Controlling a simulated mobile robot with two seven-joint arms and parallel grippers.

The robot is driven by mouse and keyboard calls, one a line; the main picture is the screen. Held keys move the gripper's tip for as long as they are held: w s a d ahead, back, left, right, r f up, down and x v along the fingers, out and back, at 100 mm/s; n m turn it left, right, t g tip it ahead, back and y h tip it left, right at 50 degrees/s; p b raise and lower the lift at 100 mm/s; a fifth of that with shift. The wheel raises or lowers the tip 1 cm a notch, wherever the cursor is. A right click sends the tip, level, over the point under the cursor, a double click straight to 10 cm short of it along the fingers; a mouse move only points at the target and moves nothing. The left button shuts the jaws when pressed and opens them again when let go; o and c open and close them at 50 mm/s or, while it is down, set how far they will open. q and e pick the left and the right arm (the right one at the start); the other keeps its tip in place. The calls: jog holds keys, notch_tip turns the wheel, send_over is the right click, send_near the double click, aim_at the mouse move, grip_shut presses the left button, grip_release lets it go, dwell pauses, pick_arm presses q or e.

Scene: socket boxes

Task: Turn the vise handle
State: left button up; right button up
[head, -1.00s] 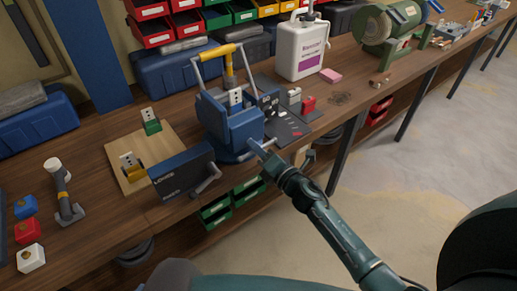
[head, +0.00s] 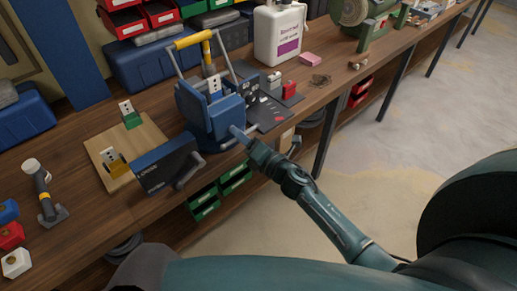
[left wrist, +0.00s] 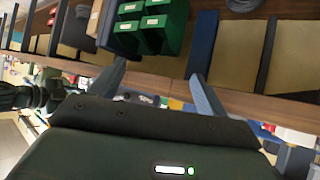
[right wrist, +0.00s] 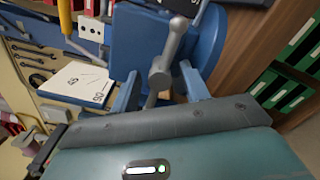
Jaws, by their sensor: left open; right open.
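The blue vise (head: 228,112) stands at the front edge of the bench in the head view, with a white socket plate (head: 215,87) at its top. My right gripper (head: 240,134) is at the vise's front. In the right wrist view the grey vise handle (right wrist: 175,42), a bar with a rounded knob, lies between the open fingers of my right gripper (right wrist: 163,90). I cannot tell whether they touch it. My left gripper is out of the head view. In the left wrist view, my left gripper (left wrist: 160,78) is open and empty, with the bench underside and green bins beyond.
A dark blue box with a crank (head: 165,168) stands left of the vise, near a wooden board (head: 97,148) with socket parts. A white jug (head: 278,35) and a pink block (head: 310,58) are behind to the right. Green bins (head: 204,197) sit below the bench.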

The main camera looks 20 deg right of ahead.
jog(key=b+v, duration=0.1)
jog(key=v, duration=1.1)
jog(key=shift+b, duration=0.4)
jog(key=s+a+f+m+g+h, duration=0.1)
jog(key=s+a+f+m+g, duration=0.2)
jog(key=m, duration=0.9)
jog(key=s+a+f+m+g+h, duration=0.1)
jog(key=s+a+f+m+g, duration=0.2)
jog(key=s+f+m, duration=0.5)
jog(key=s+m, duration=0.2)
jog(key=m, duration=0.3)
jog(key=shift+s+a+h, duration=0.2)
jog(key=shift+a+h, duration=0.05)
jog(key=shift+h, duration=0.15)
